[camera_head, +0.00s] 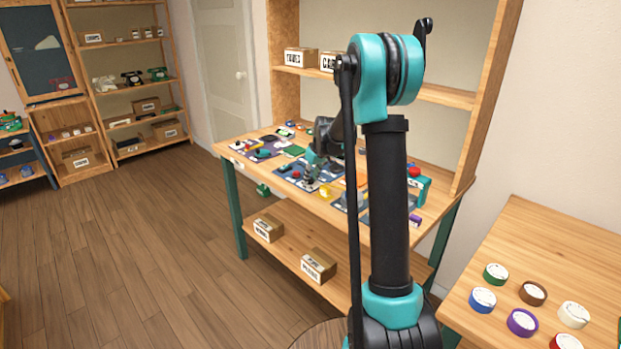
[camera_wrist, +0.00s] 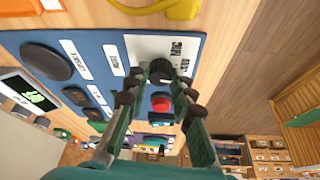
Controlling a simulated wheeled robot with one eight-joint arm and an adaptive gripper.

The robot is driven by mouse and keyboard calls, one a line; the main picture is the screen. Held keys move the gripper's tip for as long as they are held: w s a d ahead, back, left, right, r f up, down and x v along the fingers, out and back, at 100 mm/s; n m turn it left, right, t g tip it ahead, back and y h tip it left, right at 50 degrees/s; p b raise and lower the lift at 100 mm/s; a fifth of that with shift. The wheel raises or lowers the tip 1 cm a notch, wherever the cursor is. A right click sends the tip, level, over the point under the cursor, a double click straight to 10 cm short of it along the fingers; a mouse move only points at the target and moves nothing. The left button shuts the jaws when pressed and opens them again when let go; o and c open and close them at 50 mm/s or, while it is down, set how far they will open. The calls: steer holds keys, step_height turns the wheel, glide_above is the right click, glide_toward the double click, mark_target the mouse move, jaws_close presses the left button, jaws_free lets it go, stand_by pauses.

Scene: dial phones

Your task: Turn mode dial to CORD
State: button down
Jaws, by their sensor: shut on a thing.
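The mode dial appears to be the round black knob (camera_wrist: 160,70) on a light plate of a blue panel (camera_wrist: 35,47) in the wrist view. Small dark lettering stands on the plate beside the knob, too small to read surely. My gripper (camera_wrist: 154,84) has its two green fingers on either side of the knob, shut on it. In the head view my gripper (camera_head: 311,180) is low over the workbench, at the panels; the knob is too small to make out there.
A red button (camera_wrist: 160,102) lies between my fingers on the panel. A black round part (camera_wrist: 47,62) and a lit screen (camera_wrist: 28,95) are nearby. A yellow object (camera_wrist: 180,9) lies beside the panel. The workbench (camera_head: 335,212) holds several other panels. Coloured rolls (camera_head: 483,299) lie on the right table.

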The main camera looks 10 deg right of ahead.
steer(key=shift+n+y, duration=0.4)
steer(key=shift+n, duration=0.7)
steer(key=c, duration=1.3)
jaws_free()
steer(key=v, duration=1.2)
steer(key=shift+w, duration=0.35)
steer(key=shift+d+r, duration=0.1)
